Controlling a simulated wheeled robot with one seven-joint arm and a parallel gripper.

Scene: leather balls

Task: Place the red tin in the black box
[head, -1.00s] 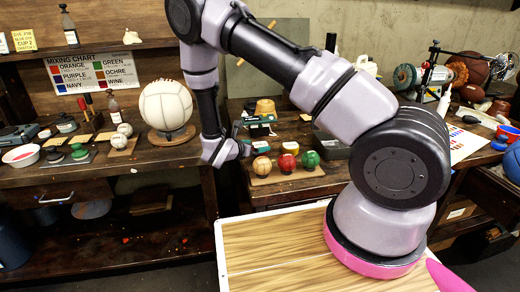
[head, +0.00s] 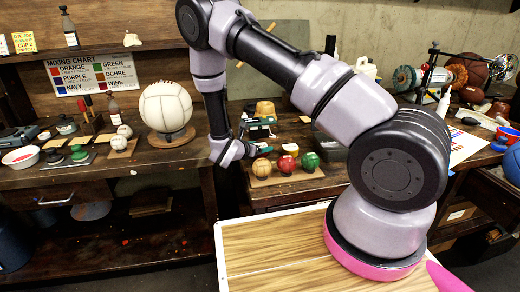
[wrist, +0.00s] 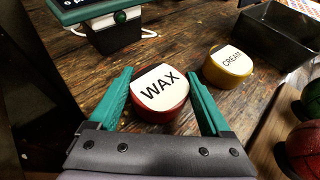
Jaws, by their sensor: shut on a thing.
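The red tin (wrist: 160,108), with a white lid reading WAX, stands between the green fingers of my gripper (wrist: 160,105) in the wrist view. The gripper is shut on it, and the tin looks level, at or close to the wooden bench top. The black box (wrist: 281,34) is open-topped and lies farther off at the upper right of the wrist view. In the head view my gripper (head: 247,150) is low over the middle bench; I cannot make out the red tin there.
A yellow tin (wrist: 232,70) reading CREAM stands just right of the red tin, between it and the box. A wooden board (head: 286,176) with painted balls lies at the right.

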